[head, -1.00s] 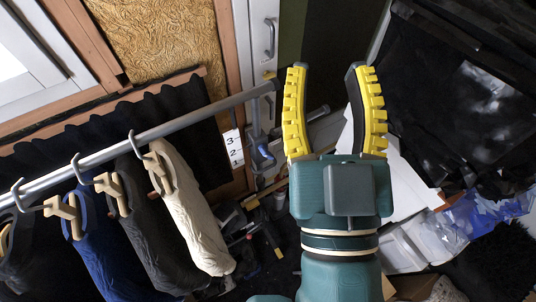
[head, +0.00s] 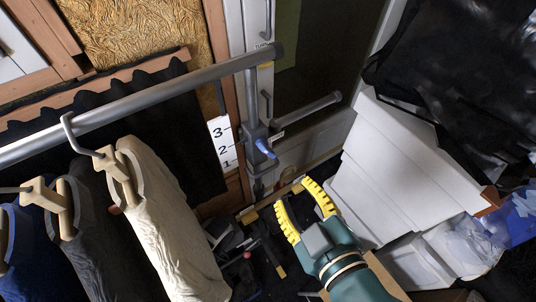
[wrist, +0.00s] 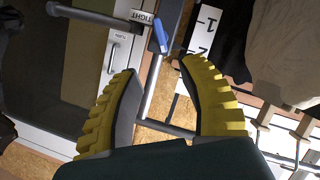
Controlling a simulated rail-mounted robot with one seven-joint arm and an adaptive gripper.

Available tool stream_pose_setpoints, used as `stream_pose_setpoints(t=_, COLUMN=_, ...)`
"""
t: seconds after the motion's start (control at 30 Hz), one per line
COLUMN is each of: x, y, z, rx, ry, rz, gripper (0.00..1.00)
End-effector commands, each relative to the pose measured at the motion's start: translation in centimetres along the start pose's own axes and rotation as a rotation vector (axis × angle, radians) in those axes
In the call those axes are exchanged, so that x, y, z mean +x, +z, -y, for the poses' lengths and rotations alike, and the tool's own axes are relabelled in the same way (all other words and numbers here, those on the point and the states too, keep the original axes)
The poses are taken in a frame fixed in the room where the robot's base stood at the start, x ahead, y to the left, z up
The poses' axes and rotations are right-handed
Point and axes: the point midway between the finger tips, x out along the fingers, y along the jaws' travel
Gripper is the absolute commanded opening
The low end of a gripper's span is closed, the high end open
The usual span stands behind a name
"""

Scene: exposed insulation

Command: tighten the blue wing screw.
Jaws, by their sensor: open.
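The blue wing screw (head: 265,148) sits on the side of a grey clamp on the upright post (head: 253,110) of the clothes rack. In the wrist view the screw (wrist: 160,34) shows near the top, beside a label reading "TIGHT". My gripper (head: 294,192) is open and empty, below and right of the screw in the head view. In the wrist view the screw lies beyond the fingertips (wrist: 158,68), roughly in line with the gap between them. The fingers are apart from the screw.
The rack's rail (head: 150,103) carries hanging shirts, with a cream shirt (head: 165,230) nearest the post. A short grey bar (head: 308,108) sticks out right of the post. A numbered card (head: 222,145) is left of it. White bins (head: 385,165) stand at the right.

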Motion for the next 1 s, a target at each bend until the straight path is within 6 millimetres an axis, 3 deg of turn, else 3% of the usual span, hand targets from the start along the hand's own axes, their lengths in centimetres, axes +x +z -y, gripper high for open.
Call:
stream_pose_setpoints(t=0.4, x=9.8, y=-0.3, z=0.0, rx=-0.001, ry=-0.005, rz=0.0, gripper=0.41)
stream_pose_setpoints(t=0.6, x=13.7, y=-0.2, z=0.0, rx=-0.001, ry=-0.002, rz=0.001, gripper=0.41)
stream_pose_setpoints(t=0.77, x=15.1, y=-0.2, z=0.0, rx=-0.002, ry=0.0, rz=0.001, gripper=0.41)
stream_pose_setpoints(t=1.0, x=15.2, y=-0.1, z=0.0, rx=-0.001, ry=0.0, rz=0.001, gripper=0.41)
